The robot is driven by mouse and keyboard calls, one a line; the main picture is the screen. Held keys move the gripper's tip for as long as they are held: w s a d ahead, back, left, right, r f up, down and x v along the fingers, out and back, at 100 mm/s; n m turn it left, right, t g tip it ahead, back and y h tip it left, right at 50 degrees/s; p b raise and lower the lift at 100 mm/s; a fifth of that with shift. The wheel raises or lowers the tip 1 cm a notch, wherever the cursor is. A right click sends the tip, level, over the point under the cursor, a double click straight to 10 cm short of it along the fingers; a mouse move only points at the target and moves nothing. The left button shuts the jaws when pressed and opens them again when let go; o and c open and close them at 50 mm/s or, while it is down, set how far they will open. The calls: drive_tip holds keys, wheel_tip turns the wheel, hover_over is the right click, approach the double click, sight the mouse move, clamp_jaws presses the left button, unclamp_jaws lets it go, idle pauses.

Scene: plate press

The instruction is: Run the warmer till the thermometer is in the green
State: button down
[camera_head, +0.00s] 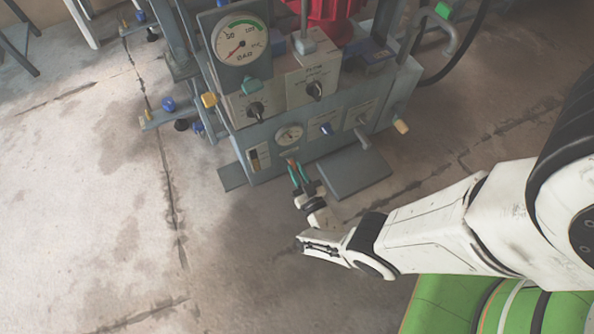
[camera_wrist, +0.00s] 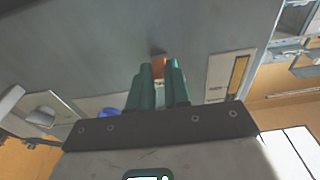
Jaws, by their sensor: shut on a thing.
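The grey press machine (camera_head: 258,128) fills the top middle of the head view. Its large round dial (camera_head: 240,42) has a green arc at the top and a red needle pointing to the lower left, outside the green. A smaller dial (camera_head: 289,134) sits on the low front panel; its reading is too small to tell. My gripper (camera_head: 292,166) is at the low front panel, below the small dial. Its teal fingers, also in the wrist view (camera_wrist: 158,80), are shut on a small orange control (camera_wrist: 158,66). The fingers hide most of the control.
Two dark knobs (camera_head: 315,89) (camera_head: 255,110) sit on the upper panels. A yellow strip window (camera_wrist: 238,75) is beside my gripper. A grey lever (camera_head: 362,138) and a flat plate (camera_head: 350,173) are to its right. The concrete floor (camera_head: 90,190) at left is clear.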

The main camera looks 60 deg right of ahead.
drive_tip(key=c, duration=1.1)
unclamp_jaws()
drive_tip(key=shift+r, duration=0.1)
drive_tip(key=v, duration=1)
drive_tip(key=shift+s+a, duration=0.2)
drive_tip(key=shift+s, duration=0.15)
